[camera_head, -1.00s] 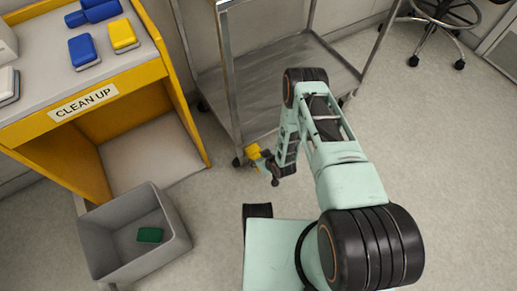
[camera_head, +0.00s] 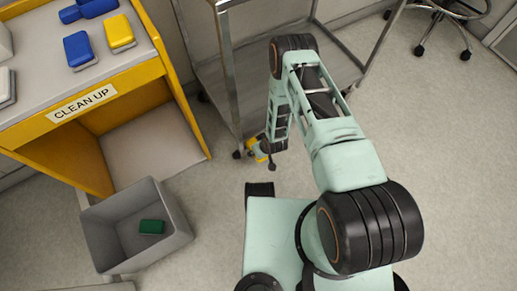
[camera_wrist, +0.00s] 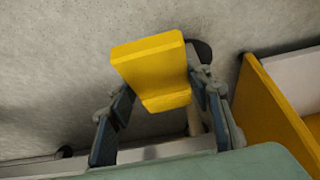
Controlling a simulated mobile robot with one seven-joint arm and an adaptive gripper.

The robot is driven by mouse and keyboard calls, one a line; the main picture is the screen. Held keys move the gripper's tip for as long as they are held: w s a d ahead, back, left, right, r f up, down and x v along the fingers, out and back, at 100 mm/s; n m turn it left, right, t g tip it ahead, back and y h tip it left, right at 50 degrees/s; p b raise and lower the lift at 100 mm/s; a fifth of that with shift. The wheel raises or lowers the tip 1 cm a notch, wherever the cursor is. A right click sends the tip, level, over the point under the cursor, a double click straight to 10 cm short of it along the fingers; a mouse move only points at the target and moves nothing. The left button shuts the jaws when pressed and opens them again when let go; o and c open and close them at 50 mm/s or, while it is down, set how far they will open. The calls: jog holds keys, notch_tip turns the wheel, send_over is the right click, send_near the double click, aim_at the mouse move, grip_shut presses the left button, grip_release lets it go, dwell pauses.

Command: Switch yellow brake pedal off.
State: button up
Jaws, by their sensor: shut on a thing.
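The yellow brake pedal (camera_head: 257,153) is low by the front wheel of the metal cart, near the floor. In the wrist view the pedal (camera_wrist: 152,68) is a yellow block with a broad face and a smaller tilted face below it. My gripper (camera_wrist: 160,106) has one dark finger on each side of the pedal and is shut on it. In the head view my gripper (camera_head: 265,152) is small and partly hidden by my arm. I cannot tell from these frames whether the pedal is up or down.
The metal cart (camera_head: 229,75) stands behind my arm, with a dark wheel (camera_head: 238,155) beside the pedal. A yellow CLEAN UP station (camera_head: 135,72) is at left, with a grey bin (camera_head: 100,244) holding a green block (camera_head: 151,227).

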jog(key=shift+w+a+r, duration=0.2)
jog(key=shift+w+r, duration=0.05)
jog(key=shift+w, duration=0.1)
jog(key=o, duration=1.6)
jog(key=shift+r, duration=0.1)
jog(key=shift+c, duration=0.2)
jog(key=shift+o, duration=0.7)
jog(key=shift+s, duration=0.15)
jog(key=shift+d, duration=0.1)
jog(key=shift+v, duration=3.65)
